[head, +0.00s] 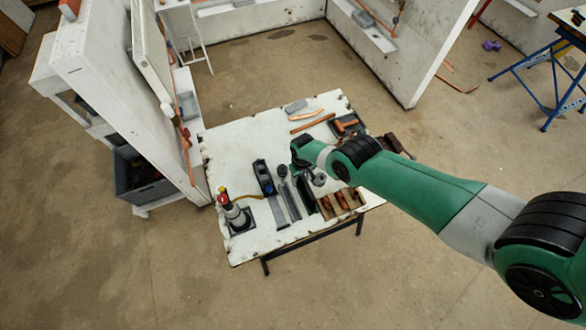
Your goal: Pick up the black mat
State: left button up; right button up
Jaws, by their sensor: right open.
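A dark, square mat-like piece (337,129) lies at the right back of the white worktable (228,150), with a copper-coloured piece on top of it. A second dark flat patch (249,226) shows under the torch-like tool at the table's front left. I cannot tell for sure which is the black mat. My right gripper (299,165) hangs over the middle of the table, left of the square piece and apart from it. It is open; its fingertips are small and hard to make out. My left gripper is out of view.
A torch-like tool with a red top (224,199), a blue-black tool (263,177), grey bars and a wooden rack (341,202) crowd the table front. Copper pipes (312,122) lie behind. White partition walls (120,70) stand left and at the back. The table's back left is clear.

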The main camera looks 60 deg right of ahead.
aim_at(306, 184)
jog(key=shift+s+d+f, duration=0.45)
jog(key=shift+s+d, duration=0.2)
jog(key=shift+s+f+m, duration=0.1)
jog(key=shift+s+m, duration=0.2)
jog(key=shift+w, duration=0.15)
jog(key=shift+f+b, duration=0.35)
jog(key=shift+b, duration=0.15)
notch_tip(306, 184, down, 6)
jog(key=b, duration=0.5)
jog(key=shift+r, duration=0.25)
jog(key=f+b, duration=0.5)
jog(key=shift+s+d+f, duration=0.15)
jog(key=shift+s+f, duration=0.05)
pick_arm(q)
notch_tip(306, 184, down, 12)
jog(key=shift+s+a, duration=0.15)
pick_arm(e)
jog(key=shift+r, duration=0.1)
jog(key=shift+c, duration=0.2)
grip_shut()
